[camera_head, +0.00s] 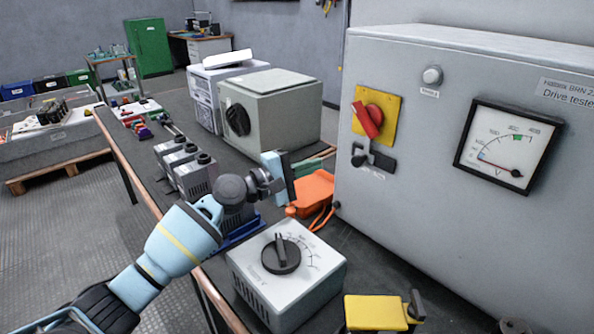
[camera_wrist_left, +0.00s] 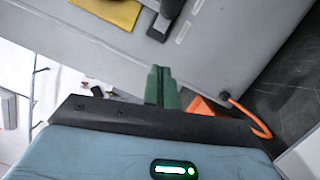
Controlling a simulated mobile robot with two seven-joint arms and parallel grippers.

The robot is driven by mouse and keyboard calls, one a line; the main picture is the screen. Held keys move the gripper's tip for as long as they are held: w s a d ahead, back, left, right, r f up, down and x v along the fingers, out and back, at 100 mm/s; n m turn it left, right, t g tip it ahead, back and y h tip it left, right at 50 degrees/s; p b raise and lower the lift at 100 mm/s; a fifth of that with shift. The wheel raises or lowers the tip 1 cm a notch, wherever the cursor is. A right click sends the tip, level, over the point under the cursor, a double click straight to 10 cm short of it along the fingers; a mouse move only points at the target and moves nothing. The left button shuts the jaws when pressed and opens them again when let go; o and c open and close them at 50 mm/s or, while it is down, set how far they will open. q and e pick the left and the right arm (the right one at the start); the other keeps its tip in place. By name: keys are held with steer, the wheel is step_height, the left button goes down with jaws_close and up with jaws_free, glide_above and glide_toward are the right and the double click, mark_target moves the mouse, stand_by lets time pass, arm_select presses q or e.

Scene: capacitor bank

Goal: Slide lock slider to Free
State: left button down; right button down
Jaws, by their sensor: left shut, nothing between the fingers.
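The lock slider (camera_head: 373,158) is a dark plate with a knob at its left part, on the front of the grey cabinet (camera_head: 440,215), below a yellow plate with a red rotary switch (camera_head: 369,119). A small label under the slider is too small to read. In the left wrist view part of the slider (camera_wrist_left: 159,27) shows at the top, beyond the fingertips. My left gripper (camera_head: 326,157) is just left of the cabinet front, apart from the slider. Its green fingers (camera_wrist_left: 160,74) are shut and empty. My right gripper is not in view.
An orange device (camera_head: 314,187) with a cable lies on the bench below my left gripper. A grey box with a dial (camera_head: 286,275) and a yellow block (camera_head: 376,313) stand in front. A voltmeter (camera_head: 509,146) is on the cabinet, right of the slider.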

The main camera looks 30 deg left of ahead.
mark_target(355, 154)
arm_select(q)
steer(key=d, duration=0.1)
steer(key=w+d+r+p, duration=0.1)
steer(key=d, duration=0.1)
steer(key=w+d+p, duration=0.1)
steer(key=d, duration=0.1)
steer(key=shift+r, duration=0.25)
steer(key=shift+d+f, duration=0.15)
steer(key=shift+d, duration=0.25)
steer(key=shift+s+d, duration=0.1)
